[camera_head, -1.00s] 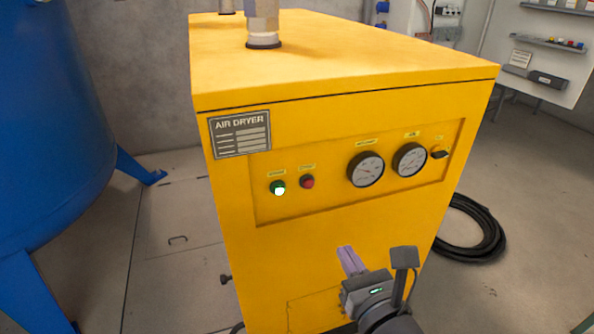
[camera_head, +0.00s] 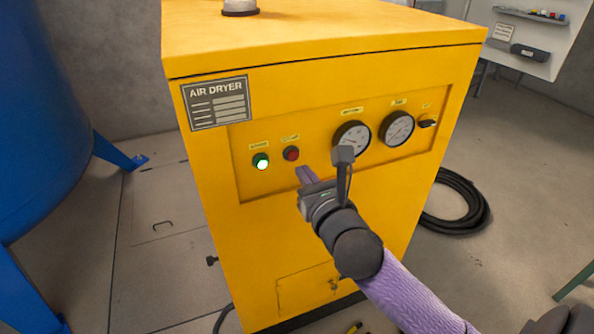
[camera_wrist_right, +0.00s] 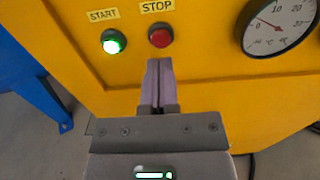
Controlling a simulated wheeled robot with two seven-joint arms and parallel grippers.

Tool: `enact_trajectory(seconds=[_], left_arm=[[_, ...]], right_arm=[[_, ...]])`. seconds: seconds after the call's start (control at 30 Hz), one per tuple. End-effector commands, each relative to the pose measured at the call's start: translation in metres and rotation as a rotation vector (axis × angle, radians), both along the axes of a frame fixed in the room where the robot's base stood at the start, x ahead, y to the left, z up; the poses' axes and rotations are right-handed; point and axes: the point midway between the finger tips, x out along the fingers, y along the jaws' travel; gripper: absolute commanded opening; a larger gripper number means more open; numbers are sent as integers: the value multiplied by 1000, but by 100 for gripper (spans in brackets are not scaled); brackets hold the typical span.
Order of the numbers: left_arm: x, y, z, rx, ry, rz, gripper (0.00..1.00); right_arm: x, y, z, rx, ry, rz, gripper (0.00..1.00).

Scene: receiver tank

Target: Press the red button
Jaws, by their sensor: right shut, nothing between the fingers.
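The red button (camera_head: 291,154) sits on the recessed panel of the yellow air dryer (camera_head: 330,225), to the right of a lit green button (camera_head: 262,161). In the right wrist view the red button (camera_wrist_right: 160,36) is under a STOP label, and the green button (camera_wrist_right: 113,41) is under a START label. My right gripper (camera_head: 302,172) is shut and empty, its fingertips just below and right of the red button in the head view. In the right wrist view the fingertips (camera_wrist_right: 159,62) are just below the button, with a small gap in the picture. My left gripper is not in view.
Two gauges (camera_head: 352,137) (camera_head: 397,128) and a black switch (camera_head: 427,123) are right of the buttons on the panel. A blue tank (camera_head: 60,120) stands at the left. A coiled black hose (camera_head: 470,205) lies on the floor at the right.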

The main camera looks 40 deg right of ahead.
Motion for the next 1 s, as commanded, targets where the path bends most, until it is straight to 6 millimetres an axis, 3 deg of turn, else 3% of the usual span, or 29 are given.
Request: enact_trajectory(seconds=[0.2,0.6,0.8,1.0], left_arm=[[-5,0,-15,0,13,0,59],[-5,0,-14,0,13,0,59],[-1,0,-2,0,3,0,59],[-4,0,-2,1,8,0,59]], right_arm=[[27,-6,-3,1,1,0,0],[32,-7,0,1,1,1,0],[49,-12,4,0,-2,0,0],[51,-13,3,-3,-7,-1,0]])
